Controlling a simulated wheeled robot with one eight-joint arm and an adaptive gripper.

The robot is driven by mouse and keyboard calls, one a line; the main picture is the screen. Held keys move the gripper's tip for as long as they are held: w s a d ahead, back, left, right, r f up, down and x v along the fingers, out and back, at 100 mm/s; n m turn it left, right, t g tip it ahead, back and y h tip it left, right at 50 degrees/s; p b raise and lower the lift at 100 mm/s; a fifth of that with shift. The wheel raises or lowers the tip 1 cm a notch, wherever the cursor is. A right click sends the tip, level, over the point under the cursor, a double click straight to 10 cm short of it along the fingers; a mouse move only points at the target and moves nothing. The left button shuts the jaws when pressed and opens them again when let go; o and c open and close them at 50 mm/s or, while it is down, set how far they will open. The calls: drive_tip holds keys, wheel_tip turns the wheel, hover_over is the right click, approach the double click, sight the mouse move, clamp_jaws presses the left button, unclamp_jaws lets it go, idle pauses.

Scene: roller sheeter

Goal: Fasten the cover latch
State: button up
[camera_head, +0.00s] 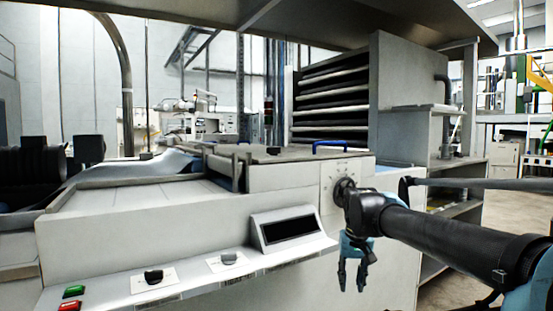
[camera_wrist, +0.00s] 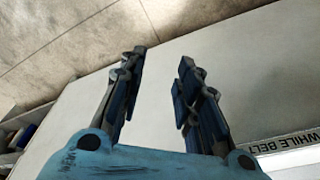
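The machine's flat grey cover (camera_head: 270,153) lies level on top of the white roller sheeter (camera_head: 150,222). A blue handle (camera_head: 331,146) stands at the cover's right end. I cannot pick out the cover latch for certain. A dark round dial or knob (camera_head: 342,188) on the front panel is partly hidden behind my wrist. My gripper (camera_head: 352,288) points down in front of the machine, below the dial and well below the cover. In the wrist view my gripper (camera_wrist: 163,60) has its two fingers apart with nothing between them; a plain white panel (camera_wrist: 235,80) lies beyond.
A sloping control ledge (camera_head: 200,283) with a dark display (camera_head: 290,229), black knobs and green and red buttons runs along the front. A slatted cabinet (camera_head: 400,75) stands behind, and an overhead shelf (camera_head: 330,20) hangs above. Shelving (camera_head: 455,165) stands at right.

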drive_tip(key=w+a+r+m, duration=0.1)
drive_tip(key=w+a+r, duration=0.1)
drive_tip(key=w+r, duration=0.6)
drive_tip(key=w+a+r+m, duration=0.2)
drive_tip(key=w+r, duration=0.1)
drive_tip(key=r, duration=0.9)
wheel_tip(320, 180, up, 34)
drive_tip(key=m+g, duration=0.2)
drive_tip(key=m, duration=0.6)
hover_over(274, 151)
drive_tip(key=w, duration=0.1)
drive_tip(key=shift+f, duration=8.6)
